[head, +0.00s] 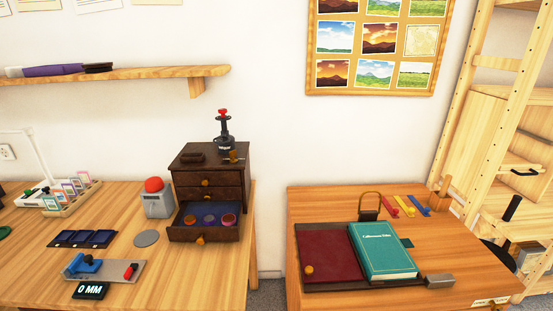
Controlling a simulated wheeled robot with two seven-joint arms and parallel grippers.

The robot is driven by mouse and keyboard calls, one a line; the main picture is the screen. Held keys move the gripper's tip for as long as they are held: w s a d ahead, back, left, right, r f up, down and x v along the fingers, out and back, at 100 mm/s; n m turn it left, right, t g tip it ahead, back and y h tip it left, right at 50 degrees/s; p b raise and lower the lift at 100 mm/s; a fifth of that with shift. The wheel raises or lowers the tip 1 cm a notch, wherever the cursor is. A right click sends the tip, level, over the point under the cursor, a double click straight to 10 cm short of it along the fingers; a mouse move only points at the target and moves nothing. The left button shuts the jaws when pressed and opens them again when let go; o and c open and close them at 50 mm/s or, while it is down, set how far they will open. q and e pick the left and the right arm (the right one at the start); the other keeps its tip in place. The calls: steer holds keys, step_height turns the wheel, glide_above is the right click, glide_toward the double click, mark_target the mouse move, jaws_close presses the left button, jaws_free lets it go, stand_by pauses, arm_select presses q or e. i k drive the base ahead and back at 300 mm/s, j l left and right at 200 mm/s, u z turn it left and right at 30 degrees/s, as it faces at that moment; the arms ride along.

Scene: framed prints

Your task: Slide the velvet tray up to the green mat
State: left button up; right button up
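A low dark blue tray (69,240) with several sections, which looks like the velvet tray, lies flat on the left desk. A small dark green round-edged piece (4,232) shows at the far left edge of the head view. It may be the green mat, but most of it is cut off. A stretch of bare desk separates it from the tray. Neither of my grippers is in view, and nothing touches the tray.
In front of the tray stands a grey fixture (120,271) with a "0 MM" display (90,291). A grey disc (147,239), a red-button box (157,200) and a dark cabinet (209,160) with an open drawer stand right. A card rack (62,200) stands behind.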

mark_target(99, 238)
steer(key=u, duration=1.45)
